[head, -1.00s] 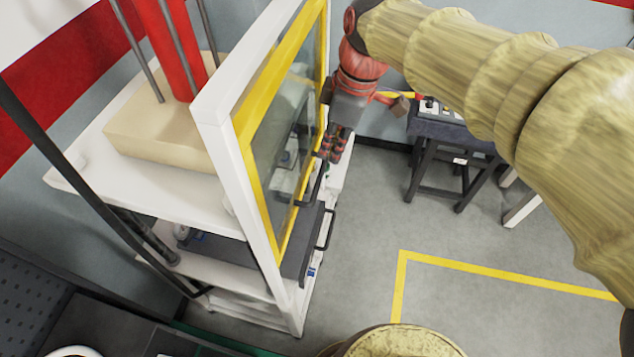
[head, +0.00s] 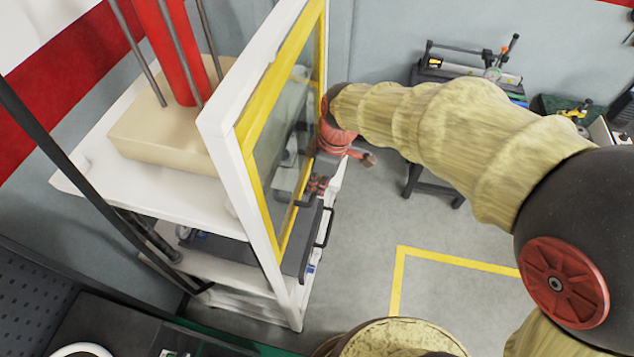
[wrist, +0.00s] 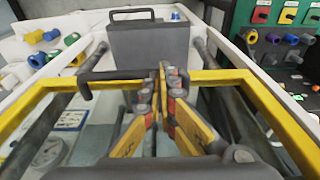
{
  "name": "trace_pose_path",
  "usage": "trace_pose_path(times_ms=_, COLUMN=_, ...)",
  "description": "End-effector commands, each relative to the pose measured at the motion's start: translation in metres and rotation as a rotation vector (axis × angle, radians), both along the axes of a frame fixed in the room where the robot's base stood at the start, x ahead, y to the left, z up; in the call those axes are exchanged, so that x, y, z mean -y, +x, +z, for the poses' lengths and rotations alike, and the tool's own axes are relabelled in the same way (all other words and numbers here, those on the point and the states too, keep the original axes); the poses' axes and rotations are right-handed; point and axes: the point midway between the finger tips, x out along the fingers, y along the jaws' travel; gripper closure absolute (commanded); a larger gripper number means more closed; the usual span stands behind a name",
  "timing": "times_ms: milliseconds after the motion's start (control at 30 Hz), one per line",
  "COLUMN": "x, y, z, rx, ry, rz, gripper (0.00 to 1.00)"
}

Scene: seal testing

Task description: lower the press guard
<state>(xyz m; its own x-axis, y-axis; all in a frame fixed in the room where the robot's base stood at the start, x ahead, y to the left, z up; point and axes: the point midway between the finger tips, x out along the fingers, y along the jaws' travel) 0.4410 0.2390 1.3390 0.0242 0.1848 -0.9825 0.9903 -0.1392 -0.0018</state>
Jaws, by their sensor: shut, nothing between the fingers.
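The press guard (head: 246,138) is a clear panel in a yellow frame on the front of the white press frame. Its yellow frame also spans the wrist view (wrist: 235,78). A dark bar handle (wrist: 112,76) sits on the guard's edge in the wrist view. My gripper (head: 318,185) is in front of the guard near this handle. In the wrist view my gripper (wrist: 167,72) has its fingertips together, empty, at the handle's right end. I cannot tell whether they touch it.
Below the guard is a dark box with its own handle (head: 325,229), also in the wrist view (wrist: 150,42). A dark bench (head: 470,72) with tools stands behind my arm. The grey floor (head: 365,225) right of the press is clear.

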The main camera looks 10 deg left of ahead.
Motion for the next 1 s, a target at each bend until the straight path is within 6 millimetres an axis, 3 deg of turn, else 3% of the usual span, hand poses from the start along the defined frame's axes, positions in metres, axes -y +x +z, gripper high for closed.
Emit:
trace_pose_path(times_ms=567, x=0.000, y=0.000, z=-0.012, rx=0.000, ry=0.000, rz=0.000, gripper=1.00)
trace_pose_path(times_ms=767, x=0.000, y=-0.001, z=-0.047, rx=-0.003, ry=-0.002, rz=0.001, gripper=1.00)
trace_pose_path(times_ms=1000, x=0.000, y=-0.001, z=-0.111, rx=-0.004, ry=-0.001, rz=0.002, gripper=1.00)
